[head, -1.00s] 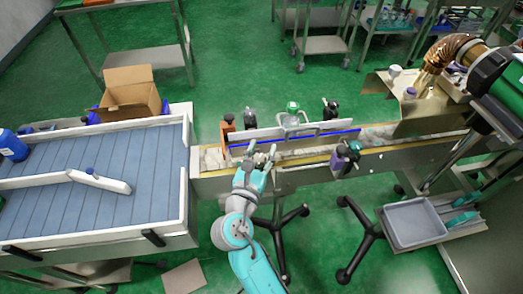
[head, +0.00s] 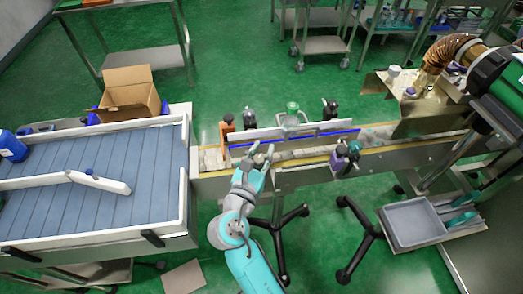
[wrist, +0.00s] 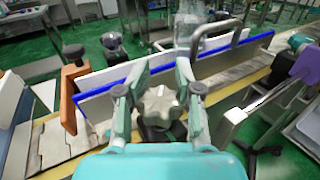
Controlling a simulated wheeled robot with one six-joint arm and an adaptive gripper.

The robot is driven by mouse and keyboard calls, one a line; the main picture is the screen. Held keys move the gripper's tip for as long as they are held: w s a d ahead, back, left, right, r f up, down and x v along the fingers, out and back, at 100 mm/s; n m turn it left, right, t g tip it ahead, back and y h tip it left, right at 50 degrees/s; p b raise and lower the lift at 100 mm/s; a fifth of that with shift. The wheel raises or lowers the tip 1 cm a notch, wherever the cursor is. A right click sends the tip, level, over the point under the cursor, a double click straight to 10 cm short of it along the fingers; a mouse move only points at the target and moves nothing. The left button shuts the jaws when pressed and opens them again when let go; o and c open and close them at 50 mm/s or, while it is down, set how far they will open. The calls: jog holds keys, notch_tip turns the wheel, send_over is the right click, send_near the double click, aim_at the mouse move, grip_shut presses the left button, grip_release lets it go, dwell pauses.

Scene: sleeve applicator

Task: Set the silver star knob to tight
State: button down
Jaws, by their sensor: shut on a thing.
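The silver star knob (wrist: 160,106) shows in the wrist view as a pale lobed knob on a dark mount, at the near side of the conveyor. My gripper (wrist: 158,95) has a finger on each side of the knob and is shut on it. In the head view my gripper (head: 260,154) is at the near edge of the conveyor, and the knob cannot be made out between the fingers there. No tight or loose marking is readable.
A white guide rail with a blue strip (wrist: 216,56) runs just beyond the knob. An orange block (wrist: 73,97) is left of it. A purple-and-black knob fitting (head: 346,156) stands to the right on the near side. A grey-blue table (head: 90,215) is at the left.

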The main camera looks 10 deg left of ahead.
jog(key=shift+s+f+m+h, duration=0.1)
jog(key=shift+m+h, duration=0.3)
jog(key=shift+h, duration=0.3)
jog(key=shift+s+d+m+g+h, duration=0.1)
jog(key=shift+d+m+g+h, duration=0.1)
jog(key=shift+m+g+h, duration=1)
jog(key=shift+s+d+m+g+h, duration=0.15)
jog(key=shift+m+g+h, duration=0.25)
jog(key=shift+m+h, duration=0.85)
jog(key=shift+n+h, duration=0.35)
jog(key=c, duration=1.1)
grip_release()
jog(key=shift+o, duration=0.2)
jog(key=shift+r, duration=0.2)
notch_tip(320, 180, up, 10)
jog(key=shift+o, duration=0.3)
jog(key=shift+f, duration=0.15)
